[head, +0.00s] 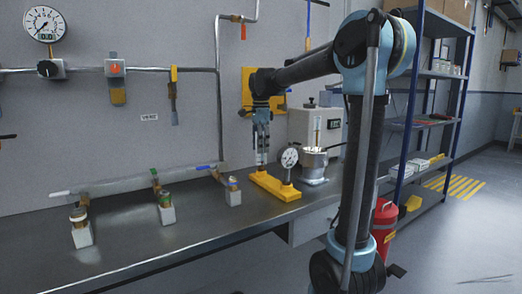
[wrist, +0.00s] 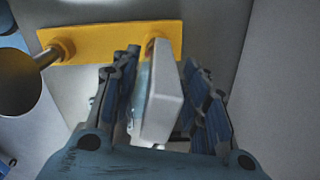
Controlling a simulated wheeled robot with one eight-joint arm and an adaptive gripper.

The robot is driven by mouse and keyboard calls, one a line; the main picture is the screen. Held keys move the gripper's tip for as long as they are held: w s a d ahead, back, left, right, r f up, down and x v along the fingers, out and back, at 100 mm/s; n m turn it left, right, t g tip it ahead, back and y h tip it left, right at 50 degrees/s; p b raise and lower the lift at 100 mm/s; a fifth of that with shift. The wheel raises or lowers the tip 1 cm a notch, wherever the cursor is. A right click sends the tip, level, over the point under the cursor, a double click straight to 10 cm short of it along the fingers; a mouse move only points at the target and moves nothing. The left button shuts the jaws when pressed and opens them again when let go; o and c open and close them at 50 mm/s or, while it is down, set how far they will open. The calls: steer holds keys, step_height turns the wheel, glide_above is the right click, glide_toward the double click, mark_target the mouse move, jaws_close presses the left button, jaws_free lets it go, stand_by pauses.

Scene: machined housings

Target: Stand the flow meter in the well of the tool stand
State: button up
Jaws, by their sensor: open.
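The tool stand (head: 277,190) is a yellow bar on the bench, and it also shows in the wrist view (wrist: 105,38). A dial gauge (head: 289,158) on a metal post stands at its right end in the head view. My gripper (head: 262,161) is above the stand's other end, pointing down. In the wrist view my open gripper (wrist: 165,100) has a finger on each side of the flow meter (wrist: 163,95), a pale block with a clear front. The flow meter's far end meets a round yellow boss; its depth in the well is hidden.
A metal pot (head: 313,163) stands right of the stand, before a grey box (head: 305,124). The bench front (head: 150,245) is clear. A red extinguisher (head: 384,222) stands at right.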

step_height(320, 180, up, 11)
steer(key=shift+f, duration=0.2)
stand_by(0.5)
